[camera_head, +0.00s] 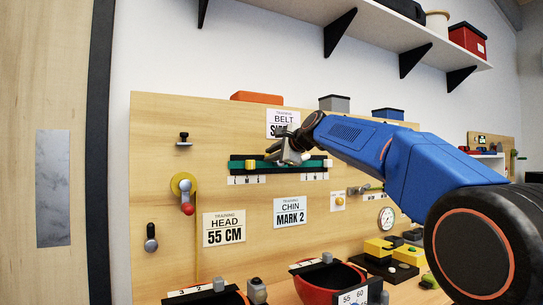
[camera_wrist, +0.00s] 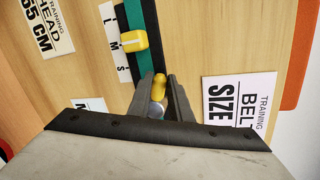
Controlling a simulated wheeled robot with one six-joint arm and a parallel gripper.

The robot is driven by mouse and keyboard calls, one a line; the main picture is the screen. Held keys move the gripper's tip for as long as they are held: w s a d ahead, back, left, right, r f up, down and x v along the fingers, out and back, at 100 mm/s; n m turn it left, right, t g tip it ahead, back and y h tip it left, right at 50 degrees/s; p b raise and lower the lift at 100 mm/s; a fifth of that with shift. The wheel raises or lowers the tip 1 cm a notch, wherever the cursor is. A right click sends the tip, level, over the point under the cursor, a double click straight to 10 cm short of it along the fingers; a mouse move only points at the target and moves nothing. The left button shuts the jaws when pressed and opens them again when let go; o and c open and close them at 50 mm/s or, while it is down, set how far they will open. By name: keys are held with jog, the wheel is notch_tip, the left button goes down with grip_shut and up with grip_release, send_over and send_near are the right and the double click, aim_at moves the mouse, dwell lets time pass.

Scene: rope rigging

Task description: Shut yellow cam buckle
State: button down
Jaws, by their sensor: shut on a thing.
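My gripper (camera_head: 283,157) is at the dark-and-green belt strip (camera_head: 236,166) on the wooden board. In the wrist view, its dark fingers (camera_wrist: 160,95) are closed around a small yellow piece (camera_wrist: 159,83), with a rounded grey-blue part (camera_wrist: 156,109) below it. The fingers hide much of this piece, so I cannot tell whether it is the cam buckle's lever. A yellow block (camera_head: 249,164) sits around the strip to the left of my gripper; it also shows in the wrist view (camera_wrist: 134,41). A round yellow fitting with a red knob (camera_head: 187,209) is at the board's left.
Printed cards for belt (camera_head: 282,123), chin (camera_head: 290,211) and head (camera_head: 224,228) are on the board. Red bowl-shaped items (camera_head: 317,286) stand below. A shelf (camera_head: 390,22) hangs above. The board left of my gripper has bare room.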

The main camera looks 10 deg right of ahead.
jog(key=shift+f, duration=0.1)
jog(key=c, duration=1.6)
grip_release()
jog(key=v, duration=1.7)
jog(key=shift+s, duration=0.15)
jog(key=s+d+f+n+g+h, duration=0.1)
jog(key=s+f+n, duration=0.4)
jog(key=s+f, duration=0.8)
jog(key=s+d+f+n+g+h, duration=0.2)
jog(key=s+f+n+g, duration=0.3)
jog(key=s+f, duration=0.8)
jog(key=s+d+f+n+g+h, duration=0.2)
jog(key=s+f+n, duration=0.5)
jog(key=f, duration=2.1)
jog(key=shift+s+f+g+h, duration=0.15)
jog(key=shift+s+g+h, duration=0.15)
jog(key=shift+s, duration=1.15)
jog(key=shift+s+f+g+h, duration=0.2)
jog(key=shift+s+g, duration=0.1)
jog(key=shift+s, duration=1.15)
